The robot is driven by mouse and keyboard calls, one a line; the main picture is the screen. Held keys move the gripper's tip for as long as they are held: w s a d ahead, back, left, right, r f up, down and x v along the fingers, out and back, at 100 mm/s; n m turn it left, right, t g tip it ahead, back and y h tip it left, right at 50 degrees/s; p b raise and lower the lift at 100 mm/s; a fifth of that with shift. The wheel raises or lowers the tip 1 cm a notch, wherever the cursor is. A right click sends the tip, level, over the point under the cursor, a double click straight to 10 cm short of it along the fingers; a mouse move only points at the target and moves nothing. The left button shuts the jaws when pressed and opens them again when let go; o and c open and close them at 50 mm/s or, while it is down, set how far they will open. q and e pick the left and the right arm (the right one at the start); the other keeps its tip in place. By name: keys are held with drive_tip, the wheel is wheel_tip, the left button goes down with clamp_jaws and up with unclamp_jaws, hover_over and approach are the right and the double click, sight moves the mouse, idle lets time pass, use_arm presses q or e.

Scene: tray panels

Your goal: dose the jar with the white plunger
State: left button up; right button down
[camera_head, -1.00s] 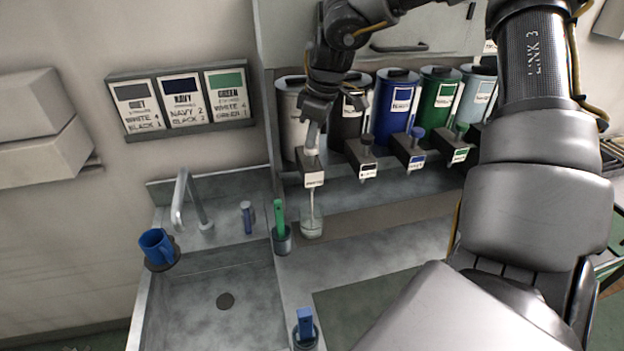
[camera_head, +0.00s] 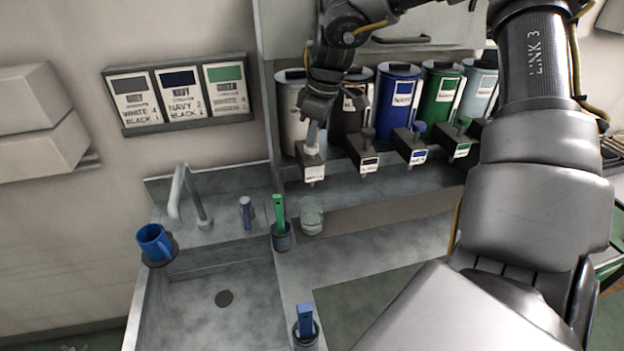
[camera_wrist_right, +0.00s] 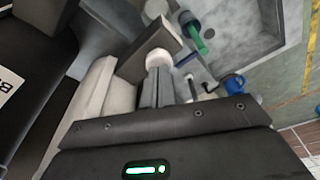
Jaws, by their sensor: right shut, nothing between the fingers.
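The white plunger (camera_head: 312,133) stands on the leftmost dispenser block (camera_head: 311,160), below a white canister (camera_head: 292,115). Its round white top also shows in the right wrist view (camera_wrist_right: 158,58). My right gripper (camera_head: 316,112) is shut and empty, fingers pointing down, with its tips at or just above the plunger; I cannot tell whether they touch. The clear glass jar (camera_head: 312,220) stands upright on the counter below the block's spout, with pale contents or glass showing. No stream is visible between spout and jar. My left gripper is out of view.
Black, navy (camera_head: 397,95), green (camera_head: 438,92) and pale blue canisters with their own plungers stand to the right. A green-handled tool (camera_head: 279,210) stands in a cup beside the jar. The sink (camera_head: 215,310), faucet (camera_head: 183,190) and blue mug (camera_head: 154,242) are left.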

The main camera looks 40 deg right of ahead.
drive_tip(key=shift+r+p, duration=0.7)
drive_tip(key=shift+r, duration=1.05)
drive_tip(key=shift+f, duration=0.2)
drive_tip(key=shift+s+f+b, duration=0.1)
drive_tip(key=shift+f+b, duration=1.85)
drive_tip(key=shift+b, duration=0.1)
drive_tip(key=shift+r, duration=0.1)
drive_tip(key=shift+r+p, duration=1.1)
drive_tip(key=shift+r, duration=0.95)
wheel_tip(320, 180, up, 6)
drive_tip(key=p, duration=0.3)
drive_tip(key=shift+r, duration=0.1)
